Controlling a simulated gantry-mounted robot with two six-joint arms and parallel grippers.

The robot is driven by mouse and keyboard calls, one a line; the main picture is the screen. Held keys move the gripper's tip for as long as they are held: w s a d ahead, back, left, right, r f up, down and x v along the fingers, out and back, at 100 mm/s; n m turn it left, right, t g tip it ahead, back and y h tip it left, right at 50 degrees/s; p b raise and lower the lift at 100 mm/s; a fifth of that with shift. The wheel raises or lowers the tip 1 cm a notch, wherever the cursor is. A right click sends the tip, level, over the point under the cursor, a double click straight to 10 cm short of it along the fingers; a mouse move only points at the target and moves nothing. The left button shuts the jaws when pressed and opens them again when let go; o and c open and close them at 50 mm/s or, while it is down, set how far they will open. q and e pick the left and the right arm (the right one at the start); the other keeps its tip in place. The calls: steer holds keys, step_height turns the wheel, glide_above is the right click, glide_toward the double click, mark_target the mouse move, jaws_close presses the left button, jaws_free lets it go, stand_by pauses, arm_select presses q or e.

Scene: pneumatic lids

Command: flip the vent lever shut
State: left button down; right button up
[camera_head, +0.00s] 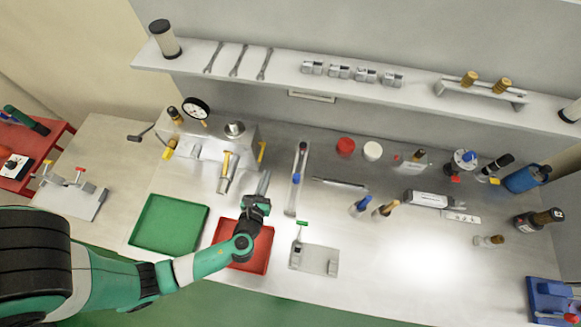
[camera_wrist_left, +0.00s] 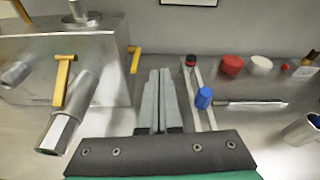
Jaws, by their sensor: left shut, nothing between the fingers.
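A silver block (camera_head: 215,143) with valves stands at the back left of the bench. One yellow lever (camera_wrist_left: 66,82) sits on the pipe valve at its front. A second yellow lever (camera_wrist_left: 134,60) is on its right side, standing roughly upright, also in the head view (camera_head: 262,150). A third yellow handle (camera_head: 169,150) is at its left end. Which of these is the vent lever I cannot tell. My left gripper (camera_head: 264,183) is shut and empty, its fingers (camera_wrist_left: 158,98) together just in front of and right of the block. My right gripper is not in view.
A narrow strip (camera_head: 291,208) with a blue knob (camera_head: 296,179) lies right of my left gripper. A red tray (camera_head: 262,262) is under my arm and a green tray (camera_head: 168,224) is left of it. A red cap (camera_head: 345,147) and white cap (camera_head: 372,151) stand farther right.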

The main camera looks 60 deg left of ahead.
arm_select(q)
steer(key=s+f+m+g+b, duration=0.1)
steer(key=s+f, duration=0.4)
steer(key=shift+s+a+f+h, duration=0.25)
steer(key=shift+s+f+h, duration=0.05)
steer(key=shift+s+f, duration=0.1)
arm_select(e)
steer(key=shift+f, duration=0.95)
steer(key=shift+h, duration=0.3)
arm_select(q)
steer(key=b+x, duration=0.2)
steer(key=x, duration=0.7)
steer(key=shift+w+a+f, duration=0.15)
steer(key=shift+w+a, duration=0.05)
steer(key=r+p, duration=0.1)
steer(key=r, duration=0.1)
steer(key=r+p, duration=0.2)
steer(key=shift+w+a, duration=0.1)
steer(key=shift+w, duration=0.1)
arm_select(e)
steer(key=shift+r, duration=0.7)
arm_select(q)
steer(key=shift+w+r, duration=0.1)
